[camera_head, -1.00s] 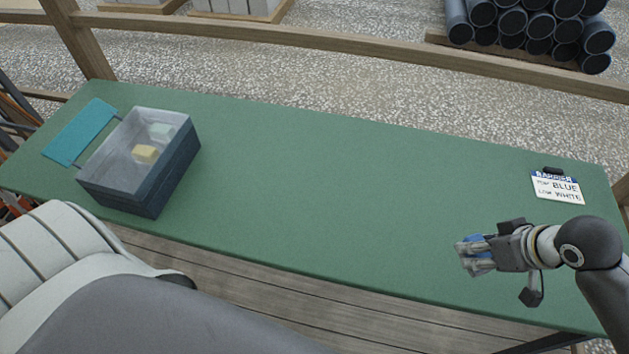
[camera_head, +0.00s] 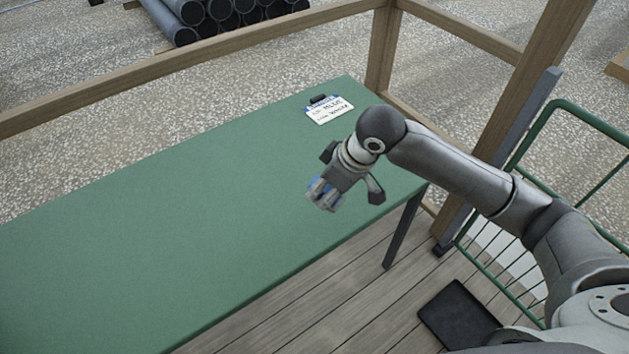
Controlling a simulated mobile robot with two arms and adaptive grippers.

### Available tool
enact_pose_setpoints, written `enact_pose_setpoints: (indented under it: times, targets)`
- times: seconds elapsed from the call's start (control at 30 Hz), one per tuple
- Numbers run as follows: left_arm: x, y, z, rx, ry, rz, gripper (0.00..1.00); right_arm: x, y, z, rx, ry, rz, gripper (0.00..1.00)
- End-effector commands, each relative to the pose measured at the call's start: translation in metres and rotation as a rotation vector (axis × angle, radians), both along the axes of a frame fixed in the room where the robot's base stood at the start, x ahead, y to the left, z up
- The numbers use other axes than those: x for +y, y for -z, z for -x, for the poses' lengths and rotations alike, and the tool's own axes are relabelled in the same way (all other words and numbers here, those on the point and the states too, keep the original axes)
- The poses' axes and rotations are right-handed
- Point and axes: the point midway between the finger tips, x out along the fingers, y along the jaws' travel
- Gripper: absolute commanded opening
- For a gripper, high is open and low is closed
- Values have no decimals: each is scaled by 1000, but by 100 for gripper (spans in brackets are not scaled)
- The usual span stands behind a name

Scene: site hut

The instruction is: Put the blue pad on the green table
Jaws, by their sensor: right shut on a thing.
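The green table (camera_head: 190,235) fills the left and middle of the view, and its bare top is in plain sight. My right gripper (camera_head: 324,194) is over the table's right part, near its front edge. It is shut on the blue pad (camera_head: 316,187), of which only small blue bits show between the fingers. I cannot tell whether the pad touches the table top. My left gripper is out of view.
A clipboard (camera_head: 330,112) with a written sheet lies at the table's far right corner. A wooden rail and post (camera_head: 382,50) stand behind it. A green wire cart (camera_head: 545,125) is at the right, and a black mat (camera_head: 458,313) lies on the plank floor. Most of the table top is clear.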

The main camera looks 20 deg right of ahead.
Motion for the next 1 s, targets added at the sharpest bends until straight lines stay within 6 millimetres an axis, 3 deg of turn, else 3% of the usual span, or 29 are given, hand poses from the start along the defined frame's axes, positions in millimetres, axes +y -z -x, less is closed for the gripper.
enact_pose_setpoints:
  times: [0.3,0.5,0.7,1.0]
  targets:
    - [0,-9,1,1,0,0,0,-12,23,-54,1,2,0,14]
    - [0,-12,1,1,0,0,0,-16,55,-77,3,1,-1,14]
    - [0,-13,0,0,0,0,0,-20,73,-92,1,1,-1,14]
    - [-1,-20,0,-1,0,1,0,-22,93,-99,4,-1,0,14]
